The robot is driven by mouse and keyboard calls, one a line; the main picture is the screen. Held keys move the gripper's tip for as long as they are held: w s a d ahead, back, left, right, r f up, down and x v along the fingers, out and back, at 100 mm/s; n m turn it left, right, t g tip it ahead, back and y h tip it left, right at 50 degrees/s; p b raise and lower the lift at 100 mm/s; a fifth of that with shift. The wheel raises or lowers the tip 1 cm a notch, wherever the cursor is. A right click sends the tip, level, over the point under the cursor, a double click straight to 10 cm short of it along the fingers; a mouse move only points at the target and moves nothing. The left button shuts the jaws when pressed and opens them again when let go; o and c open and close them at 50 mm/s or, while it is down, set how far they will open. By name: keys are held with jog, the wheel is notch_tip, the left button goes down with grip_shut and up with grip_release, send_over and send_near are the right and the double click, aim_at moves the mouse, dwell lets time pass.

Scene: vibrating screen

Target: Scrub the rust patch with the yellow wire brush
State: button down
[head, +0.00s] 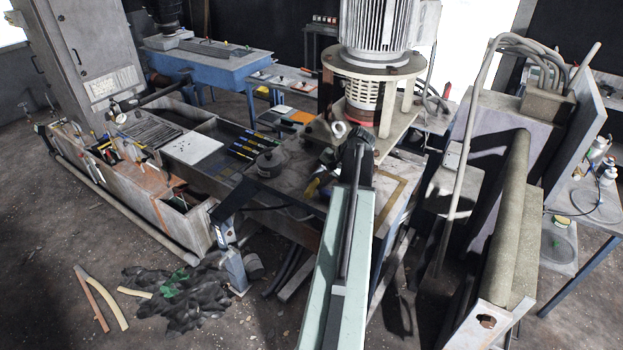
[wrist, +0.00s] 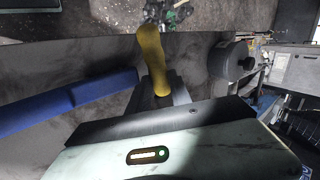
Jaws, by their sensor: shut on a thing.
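The yellow wire brush (wrist: 152,58) shows in the wrist view as a curved yellow handle standing out from my gripper (wrist: 160,92). My gripper is shut on it. I cannot make out the bristles. In the head view a small yellow piece of the brush (head: 312,188) shows beside the dark end of my arm, over the right part of the long bench (head: 283,187). Whether the brush touches anything there I cannot tell. I cannot pick out the rust patch for certain in either view.
A motor (head: 378,25) on a round flanged stand (head: 372,64) rises just behind my arm. A grey canister (head: 268,163) stands on the bench to the left. Dark rags (head: 190,303) lie on the floor. A padded roll (head: 508,215) is at right. Open floor lies at lower left.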

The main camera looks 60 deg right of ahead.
jog(key=shift+s+d, duration=0.1)
jog(key=shift+s, duration=2.4)
jog(key=shift+s+f, duration=0.1)
jog(key=shift+s, duration=1.45)
jog(key=shift+w+r, duration=0.2)
jog(key=shift+w, duration=4.3)
jog(key=shift+w+f, duration=0.15)
jog(key=shift+w, duration=1.2)
jog(key=shift+s, duration=5.95)
jog(key=shift+w+d, duration=0.2)
jog(key=shift+w, duration=1)
jog(key=shift+w+d, duration=0.15)
jog(key=shift+w, duration=1)
jog(key=shift+w+d, duration=0.15)
jog(key=shift+w, duration=1)
jog(key=shift+w+d, duration=0.1)
jog(key=shift+w, duration=1)
jog(key=shift+w+d, duration=0.15)
jog(key=shift+w, duration=0.6)
jog(key=shift+w+d, duration=0.1)
jog(key=shift+w, duration=0.65)
jog(key=shift+s+a, duration=0.1)
jog(key=shift+s, duration=4.6)
